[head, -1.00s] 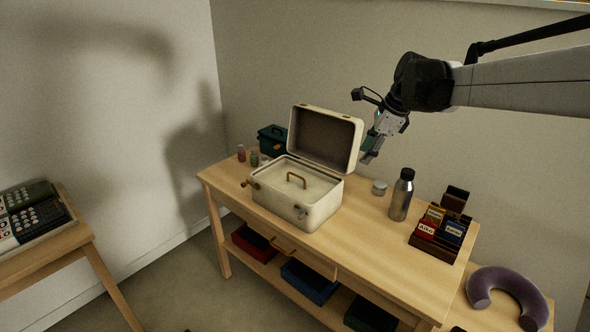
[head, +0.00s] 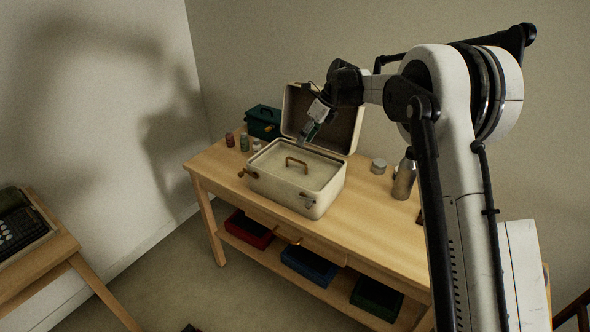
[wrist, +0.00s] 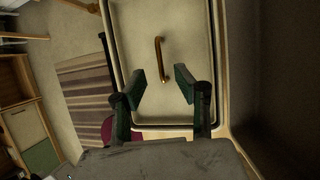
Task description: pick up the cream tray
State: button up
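The cream tray (head: 272,166) sits inside the open cream case (head: 322,205) on the wooden table. A brass arched handle (head: 296,162) stands up from the middle of the tray. In the wrist view the tray (wrist: 190,100) lies below my gripper, with its handle (wrist: 160,60) just beyond the fingertips. My gripper (wrist: 162,82) is open and empty, its two green-padded fingers spread apart. In the head view my gripper (head: 304,140) is above the back part of the tray, in front of the raised lid (head: 345,125).
A dark green box (head: 262,122) and small jars (head: 244,142) stand left of the case. A round tin (head: 378,166) and a metal bottle (head: 403,182) stand to its right. The raised lid stands close behind my gripper. Colored bins (head: 310,275) are on the lower shelf.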

aim_at(293, 159)
jog(key=x, duration=1)
jog(key=shift+s+a, duration=0.1)
grip_shut()
